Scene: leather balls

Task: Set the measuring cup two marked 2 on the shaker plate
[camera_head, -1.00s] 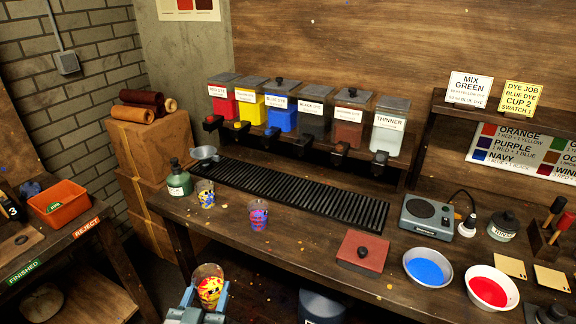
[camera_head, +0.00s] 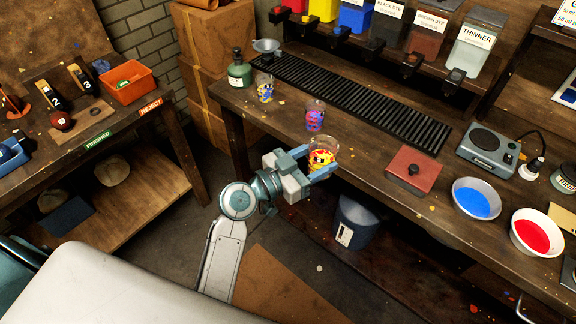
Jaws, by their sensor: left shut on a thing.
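My left gripper (camera_head: 322,168) is shut on a clear cup (camera_head: 322,152) with red and yellow colouring. It holds the cup upright at the front edge of the bench; I cannot tell whether the cup touches the bench. I cannot read a number on it. A second clear cup (camera_head: 315,117), blue and red, stands on the bench just behind. A third cup (camera_head: 265,88), yellow and blue, stands farther left. The shaker plate (camera_head: 484,138) is the dark round disc on the grey machine (camera_head: 489,157) at the right; it looks empty. My right gripper is out of view.
A red lidded block (camera_head: 413,172) and bowls of blue (camera_head: 476,199) and red (camera_head: 537,234) liquid stand along the bench front. A black slatted grate (camera_head: 350,100) runs behind the cups, below the dye dispensers. A dark bucket (camera_head: 357,222) is under the bench.

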